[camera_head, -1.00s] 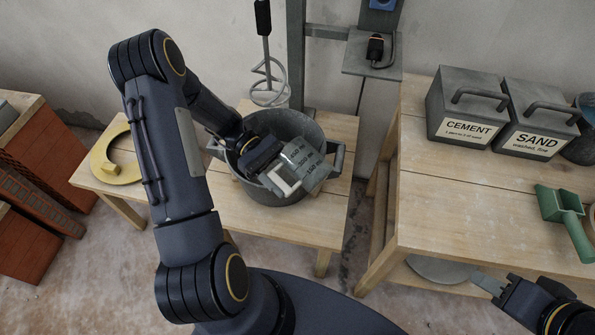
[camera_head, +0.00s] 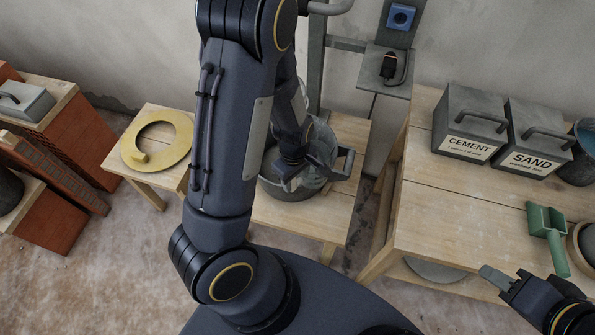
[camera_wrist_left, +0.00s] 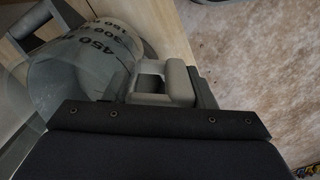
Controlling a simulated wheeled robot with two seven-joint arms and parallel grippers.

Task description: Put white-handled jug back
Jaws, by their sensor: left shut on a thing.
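The clear jug with black volume marks (camera_head: 322,143) is at my left gripper (camera_head: 291,172), over the grey bucket (camera_head: 290,192). In the left wrist view the jug body (camera_wrist_left: 82,75) lies on the left, and its white handle (camera_wrist_left: 180,82) is at the jaws. My left gripper is shut on the handle; the fingertips are partly hidden. My arm hides part of the bucket, and I cannot tell if the jug touches its rim. My right gripper (camera_head: 497,281) is at the lower right, away from the jug; its opening is unclear.
The bucket stands on a low wooden table (camera_head: 300,222). A yellow ring (camera_head: 178,150) lies on a table to the left. The right bench (camera_head: 440,210) holds cement (camera_head: 470,120) and sand boxes (camera_head: 535,135) and a green scoop (camera_head: 545,222). The bench's front left is bare.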

